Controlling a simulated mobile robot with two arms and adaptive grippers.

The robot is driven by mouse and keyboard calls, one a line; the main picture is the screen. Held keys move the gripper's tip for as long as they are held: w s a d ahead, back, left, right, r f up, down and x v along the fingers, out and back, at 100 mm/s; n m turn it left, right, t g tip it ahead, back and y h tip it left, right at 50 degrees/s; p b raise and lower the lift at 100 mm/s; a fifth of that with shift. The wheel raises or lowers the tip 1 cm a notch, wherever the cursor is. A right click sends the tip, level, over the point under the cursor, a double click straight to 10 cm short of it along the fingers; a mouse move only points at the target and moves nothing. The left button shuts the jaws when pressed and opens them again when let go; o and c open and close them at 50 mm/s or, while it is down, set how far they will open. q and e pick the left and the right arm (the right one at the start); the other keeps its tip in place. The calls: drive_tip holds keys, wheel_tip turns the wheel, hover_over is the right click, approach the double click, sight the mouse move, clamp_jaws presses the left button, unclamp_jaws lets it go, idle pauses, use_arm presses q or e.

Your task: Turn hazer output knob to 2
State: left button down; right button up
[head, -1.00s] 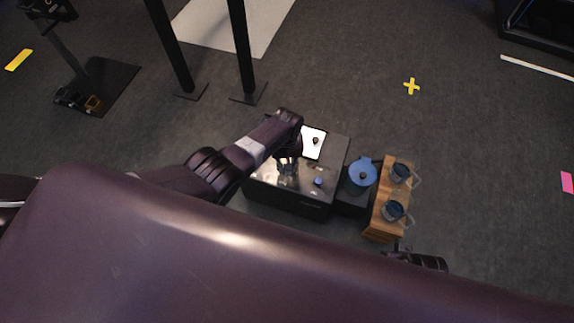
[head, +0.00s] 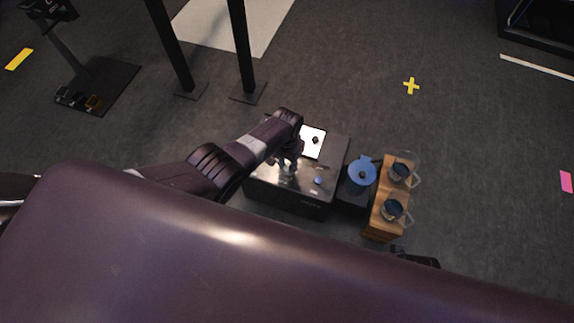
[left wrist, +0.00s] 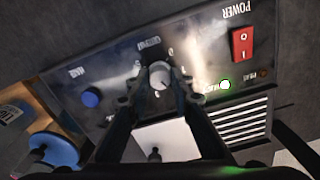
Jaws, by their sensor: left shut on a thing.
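The hazer (head: 265,193) is a dark box with a shiny control panel, below the middle of the head view. Its grey output knob (left wrist: 159,75) shows in the left wrist view, with a label and numbers around it, upside down. My left gripper (left wrist: 157,88) is shut on this knob, one finger on each side; the pointer's setting is too small to read. In the head view the left gripper (head: 288,167) hides the knob. My right gripper (head: 415,259) is a dark, partly hidden shape at the lower right, and its fingers are unclear.
The panel also has a blue button (left wrist: 91,98), a red power switch (left wrist: 242,43) and a lit green light (left wrist: 225,84). Right of the hazer are a blue round part (head: 361,171) and a wooden stand (head: 381,219) with two glass mugs. Two black posts stand behind.

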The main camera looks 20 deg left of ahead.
sight(287, 168)
idle(0.5)
use_arm(q)
drive_tip(key=c, duration=1.7)
unclamp_jaws()
drive_tip(key=shift+r, duration=5.95)
drive_tip(key=shift+s, duration=0.1)
